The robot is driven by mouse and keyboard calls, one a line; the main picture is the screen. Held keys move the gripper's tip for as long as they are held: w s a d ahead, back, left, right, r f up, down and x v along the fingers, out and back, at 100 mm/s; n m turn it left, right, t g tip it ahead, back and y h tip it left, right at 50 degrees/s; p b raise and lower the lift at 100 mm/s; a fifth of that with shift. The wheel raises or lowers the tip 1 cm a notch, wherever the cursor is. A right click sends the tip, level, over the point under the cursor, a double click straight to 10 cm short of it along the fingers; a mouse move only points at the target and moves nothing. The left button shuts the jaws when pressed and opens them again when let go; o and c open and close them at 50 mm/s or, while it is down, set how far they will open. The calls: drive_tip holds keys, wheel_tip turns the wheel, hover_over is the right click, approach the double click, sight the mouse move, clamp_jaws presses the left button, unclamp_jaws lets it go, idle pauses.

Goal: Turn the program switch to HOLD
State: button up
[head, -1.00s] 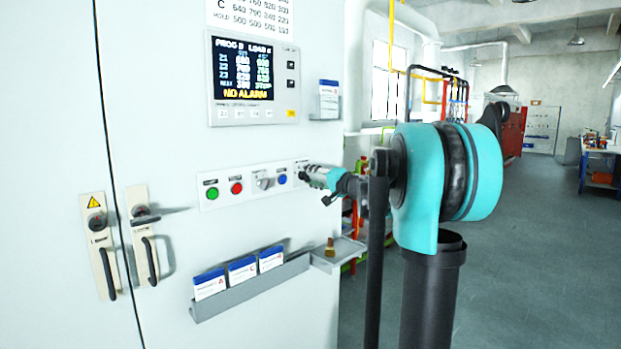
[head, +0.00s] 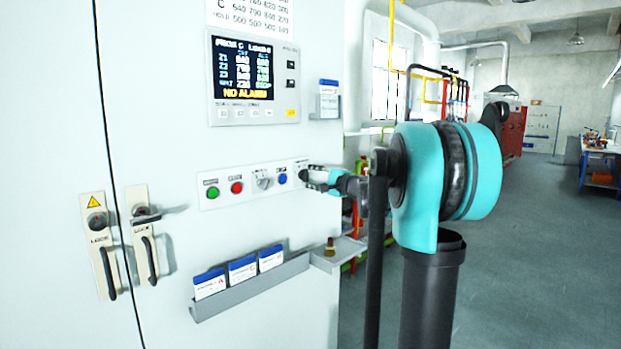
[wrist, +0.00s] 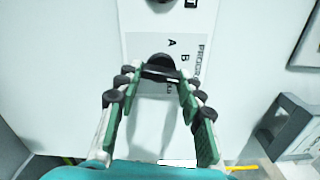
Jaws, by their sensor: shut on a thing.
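The program switch is a dark round knob (wrist: 160,65) on a white label plate (wrist: 205,45) with the letters A and B and part of the word PROGRAM. In the head view the switch is mostly hidden behind my gripper (head: 314,180) at the right end of the button panel. My gripper also shows in the wrist view (wrist: 160,82), with its green-padded fingers on both sides of the knob, shut on it. The display (head: 242,70) appears to read PROG C, with NO ALARM in yellow. The knob's pointer and HOLD mark cannot be made out.
The button panel (head: 221,190) holds a green button (head: 213,193), a red button (head: 237,188), a grey selector (head: 263,180) and a blue button (head: 283,178). Below are a card rack (head: 250,288) and a small shelf (head: 345,253). Door handles are on the left.

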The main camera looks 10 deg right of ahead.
drive_tip(key=m, duration=0.5)
drive_tip(key=shift+f+m, duration=0.1)
drive_tip(key=shift+m, duration=0.2)
drive_tip(key=m, duration=0.5)
drive_tip(key=shift+s+a+f+m, duration=0.1)
drive_tip(key=shift+m, duration=0.2)
drive_tip(key=o, duration=1.2)
drive_tip(key=shift+c, duration=0.2)
drive_tip(key=v, duration=1.2)
